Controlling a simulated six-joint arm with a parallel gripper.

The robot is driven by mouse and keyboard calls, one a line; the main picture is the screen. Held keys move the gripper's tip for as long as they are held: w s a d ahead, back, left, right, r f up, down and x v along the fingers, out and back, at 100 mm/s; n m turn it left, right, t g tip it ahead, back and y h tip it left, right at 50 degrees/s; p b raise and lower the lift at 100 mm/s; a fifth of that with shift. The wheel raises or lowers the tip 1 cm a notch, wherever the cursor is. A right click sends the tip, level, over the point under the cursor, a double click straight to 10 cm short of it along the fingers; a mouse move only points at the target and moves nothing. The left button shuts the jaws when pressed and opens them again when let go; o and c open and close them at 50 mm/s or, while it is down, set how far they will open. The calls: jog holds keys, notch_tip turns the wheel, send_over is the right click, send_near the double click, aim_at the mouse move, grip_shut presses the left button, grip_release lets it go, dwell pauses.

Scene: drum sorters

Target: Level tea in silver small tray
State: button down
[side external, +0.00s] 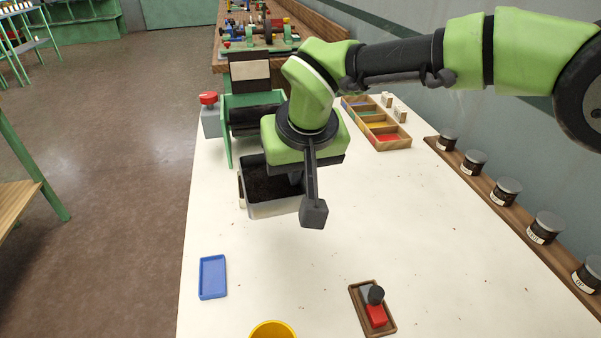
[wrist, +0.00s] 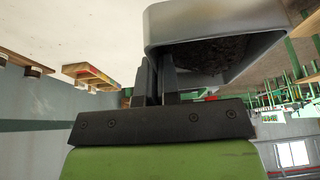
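The silver small tray (side external: 275,208) holds dark loose tea (side external: 266,182) and is in front of the green drum machine in the side external view. My gripper (side external: 296,178) is over the tray's right side. In the wrist view my gripper's two fingers (wrist: 157,82) are close together at the near end of the silver tray (wrist: 215,20), apparently shut on its wall. The dark tea also shows inside it (wrist: 212,52). My arm and wrist hide part of the tray. Whether the tray touches the table, and whether the tea is level, I cannot tell.
The white table (side external: 420,235) has free room at front and right. A blue tray (side external: 213,277), a yellow container (side external: 273,330) and a wooden tray with a red block (side external: 376,315) stand in front. A red button (side external: 208,98) is left; a divided wooden box (side external: 378,125) and jars (side external: 506,191) are right.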

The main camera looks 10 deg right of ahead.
jog(key=shift+s, duration=0.6)
